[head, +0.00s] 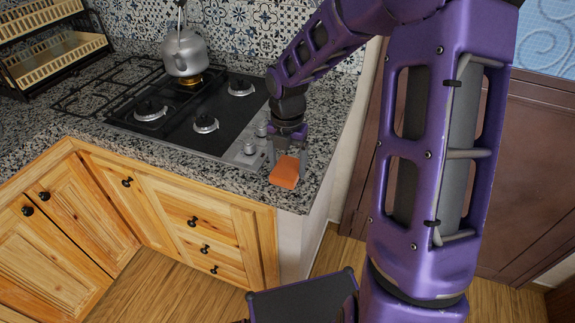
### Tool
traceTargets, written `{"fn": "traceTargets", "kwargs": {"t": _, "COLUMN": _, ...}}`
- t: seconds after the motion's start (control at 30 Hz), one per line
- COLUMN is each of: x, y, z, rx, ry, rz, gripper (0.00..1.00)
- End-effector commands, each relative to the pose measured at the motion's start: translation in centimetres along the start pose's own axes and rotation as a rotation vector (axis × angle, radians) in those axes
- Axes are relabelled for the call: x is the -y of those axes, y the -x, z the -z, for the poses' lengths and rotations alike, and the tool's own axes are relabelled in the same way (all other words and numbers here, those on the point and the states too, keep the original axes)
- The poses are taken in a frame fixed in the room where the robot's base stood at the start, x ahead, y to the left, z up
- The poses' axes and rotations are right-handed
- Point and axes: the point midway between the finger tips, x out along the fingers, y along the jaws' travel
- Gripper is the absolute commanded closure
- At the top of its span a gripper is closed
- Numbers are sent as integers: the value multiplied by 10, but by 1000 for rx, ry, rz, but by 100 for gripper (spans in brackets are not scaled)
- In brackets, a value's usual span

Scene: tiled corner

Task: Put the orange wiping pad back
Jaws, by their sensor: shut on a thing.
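The orange wiping pad (285,172) is a small block at the front right of the granite counter, to the right of the stove. My gripper (286,158) points down over it and is shut on it, one finger on each side. The pad is at or just above the counter surface; I cannot tell whether it touches. Its back part is partly hidden by my gripper.
A black gas stove (190,112) with several burners fills the counter to the left of my gripper. A grey kettle (184,53) stands on its back burner. A tiered dish rack (58,50) is at the far left. The counter's front edge (230,185) is close to the pad.

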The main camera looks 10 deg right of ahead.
Motion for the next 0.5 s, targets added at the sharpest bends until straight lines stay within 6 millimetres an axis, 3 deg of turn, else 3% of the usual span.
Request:
{"fn": "traceTargets", "kwargs": {"t": 0.37, "x": 0, "y": -5, "z": 0, "rx": 1, "ry": 1, "rz": 0, "gripper": 72}}
{"fn": "traceTargets", "kwargs": {"t": 0.4, "x": 0, "y": -4, "z": 0, "rx": 2, "ry": 1, "rz": 0, "gripper": 13}}
{"fn": "traceTargets", "kwargs": {"t": 0.5, "x": 0, "y": -4, "z": 0, "rx": 2, "ry": 0, "rz": 0, "gripper": 0}}
